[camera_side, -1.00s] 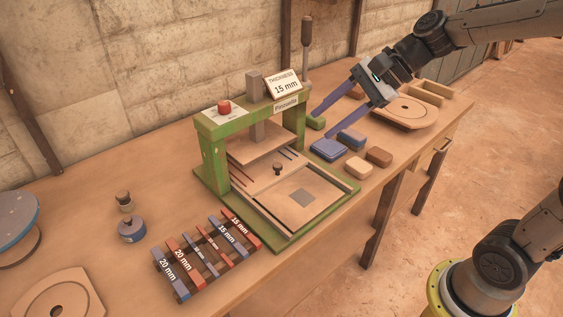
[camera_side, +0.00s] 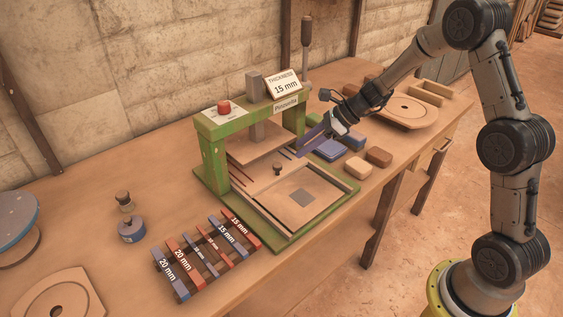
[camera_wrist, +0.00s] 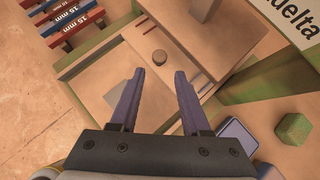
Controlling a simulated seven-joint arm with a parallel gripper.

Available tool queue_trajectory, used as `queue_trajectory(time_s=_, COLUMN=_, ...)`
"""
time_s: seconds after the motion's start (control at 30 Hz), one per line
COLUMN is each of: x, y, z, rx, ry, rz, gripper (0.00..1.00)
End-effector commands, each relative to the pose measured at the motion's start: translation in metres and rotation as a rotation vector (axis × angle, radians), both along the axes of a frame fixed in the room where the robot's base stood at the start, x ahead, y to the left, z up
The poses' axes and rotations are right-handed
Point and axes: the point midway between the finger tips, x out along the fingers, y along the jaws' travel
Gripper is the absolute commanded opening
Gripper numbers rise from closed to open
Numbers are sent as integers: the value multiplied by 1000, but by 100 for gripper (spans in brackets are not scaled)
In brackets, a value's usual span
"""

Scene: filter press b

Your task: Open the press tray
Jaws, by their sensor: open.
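The press tray (camera_side: 270,203) is a shallow tan tray on the green base of the press (camera_side: 208,150). My gripper (camera_side: 303,148) is open and empty, above the right side of the press, apart from the knob.
Blue and tan blocks (camera_side: 379,156) lie right of the press. A rack of red and blue thickness bars (camera_side: 205,252) lies at its front left. The green press frame and a thickness sign (camera_side: 284,85) stand behind the tray. A wooden fixture (camera_side: 402,108) is at the back right.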

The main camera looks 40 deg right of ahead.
Motion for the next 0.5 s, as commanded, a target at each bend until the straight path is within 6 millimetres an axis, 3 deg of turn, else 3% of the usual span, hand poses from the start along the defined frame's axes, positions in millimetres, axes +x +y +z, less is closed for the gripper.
queue_trajectory(time_s=0.3, x=30, y=31, z=-43, rx=0, ry=1, rz=4, gripper=47)
queue_trajectory(time_s=0.5, x=41, y=41, z=-58, rx=-2, ry=-2, rz=2, gripper=47)
